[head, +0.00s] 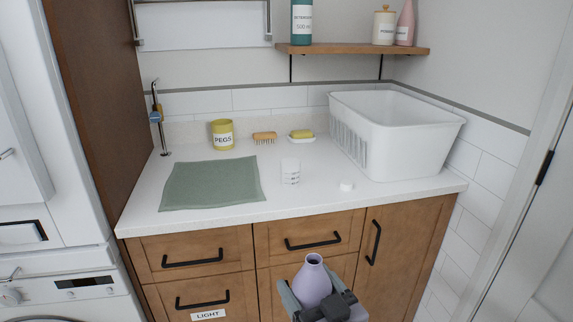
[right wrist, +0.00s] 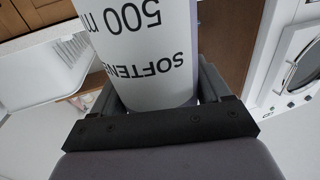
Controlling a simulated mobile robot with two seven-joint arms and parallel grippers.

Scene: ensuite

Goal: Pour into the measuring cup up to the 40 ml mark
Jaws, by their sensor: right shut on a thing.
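The measuring cup (head: 290,171) is a small white cup with dark marks, standing upright on the counter right of the green mat. Its fill level cannot be made out. My right gripper (head: 322,300) is shut on a lilac softener bottle (head: 312,280) in front of the counter, below the counter top. The bottle is roughly upright with its dark open mouth showing. In the right wrist view the bottle's white label (right wrist: 145,50) reads "SOFTEN" and "500 m", between the fingers. A small white cap (head: 346,185) lies on the counter right of the cup. My left gripper is not in view.
A green mat (head: 212,184), a yellow pegs pot (head: 222,134), a brush (head: 264,137) and a soap dish (head: 302,135) are on the counter (head: 260,215). A large white basket (head: 400,140) fills its right end. A shelf (head: 350,49) with bottles hangs above.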

